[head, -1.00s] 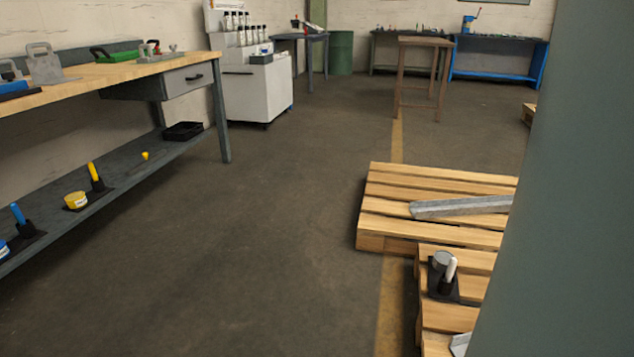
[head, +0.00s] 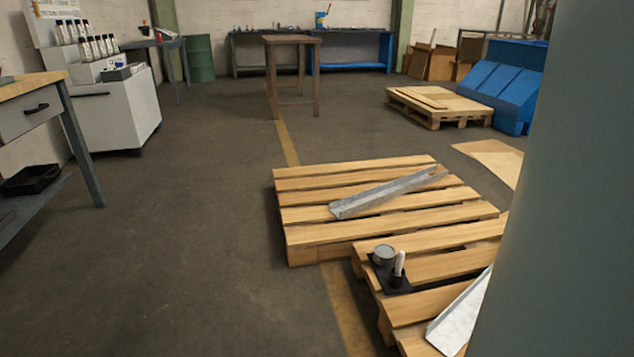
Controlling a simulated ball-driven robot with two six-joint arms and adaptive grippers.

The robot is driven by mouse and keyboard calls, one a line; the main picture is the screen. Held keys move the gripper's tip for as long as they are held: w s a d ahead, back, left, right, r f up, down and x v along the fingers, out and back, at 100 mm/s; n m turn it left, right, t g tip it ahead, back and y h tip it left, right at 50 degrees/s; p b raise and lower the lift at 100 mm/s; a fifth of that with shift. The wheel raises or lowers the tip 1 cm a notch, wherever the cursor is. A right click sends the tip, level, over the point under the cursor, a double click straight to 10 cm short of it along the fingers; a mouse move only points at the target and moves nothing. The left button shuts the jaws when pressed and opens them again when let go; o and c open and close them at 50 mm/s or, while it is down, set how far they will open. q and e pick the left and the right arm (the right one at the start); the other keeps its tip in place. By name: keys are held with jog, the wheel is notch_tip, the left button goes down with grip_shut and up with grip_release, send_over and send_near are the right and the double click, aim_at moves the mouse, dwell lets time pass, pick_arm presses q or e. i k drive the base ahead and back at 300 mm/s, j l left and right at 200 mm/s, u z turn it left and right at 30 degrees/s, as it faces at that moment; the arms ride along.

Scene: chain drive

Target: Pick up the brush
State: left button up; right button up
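A brush-like item with a pale upright handle (head: 399,264) stands in a dark holder (head: 396,282) on the near wooden pallet (head: 455,268). A small grey tin (head: 384,254) sits beside it on the same dark base. The bristles are hidden, so I cannot be sure that it is the brush. Neither of my grippers shows in the head view.
A second pallet (head: 300,232) behind bears a metal channel (head: 385,193). Another metal piece (head: 462,318) lies on the near pallet. A grey-green column hides the right side. A workbench (head: 30,118) and white cabinet (head: 115,110) stand left. The floor (head: 190,240) between is clear.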

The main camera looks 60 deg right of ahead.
aim_at(400, 258)
jog(key=i+l+z, duration=0.15)
jog(key=z, duration=0.3)
jog(key=i+z, duration=0.55)
jog(key=z, duration=0.3)
jog(key=i+j+z, duration=0.1)
jog(key=i+z, duration=0.15)
jog(key=z, duration=0.15)
jog(key=i+l+z, duration=0.55)
jog(key=i, duration=0.3)
